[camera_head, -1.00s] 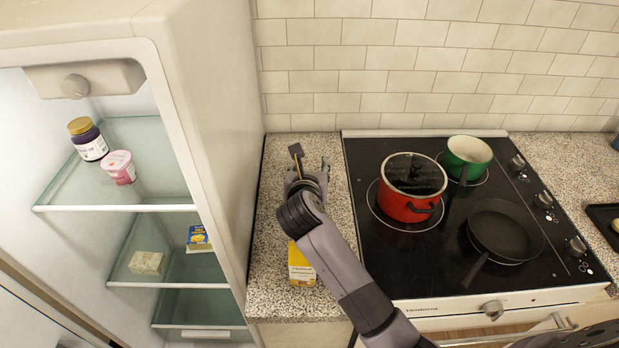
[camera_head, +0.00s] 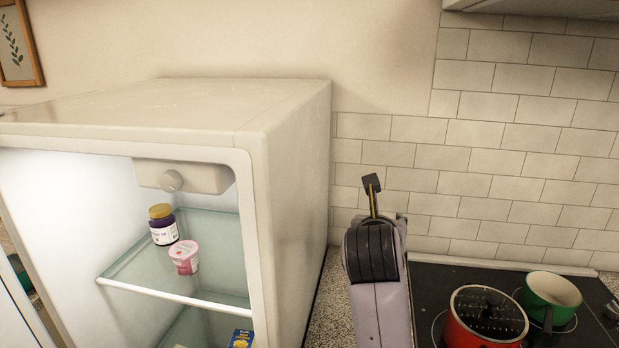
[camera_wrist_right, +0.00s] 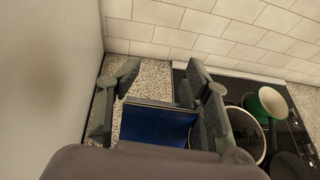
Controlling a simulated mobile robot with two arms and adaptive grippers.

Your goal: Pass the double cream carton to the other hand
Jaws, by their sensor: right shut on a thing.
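In the right wrist view a box-shaped thing with a dark blue face and a pale brownish edge (camera_wrist_right: 156,125) sits between the fingers of my right gripper (camera_wrist_right: 162,78). It appears to be the double cream carton, but no label shows. The gripper is shut on it, with one finger on each side. My left gripper is in neither current view.
An open fridge (camera_head: 288,180) stands at left, with a purple jar (camera_head: 163,228) and a pink pot (camera_head: 184,258) on its glass shelf. A red pot (camera_head: 484,322) and a green pan (camera_head: 551,292) stand on the hob at right. A narrow speckled counter (camera_head: 328,310) lies between.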

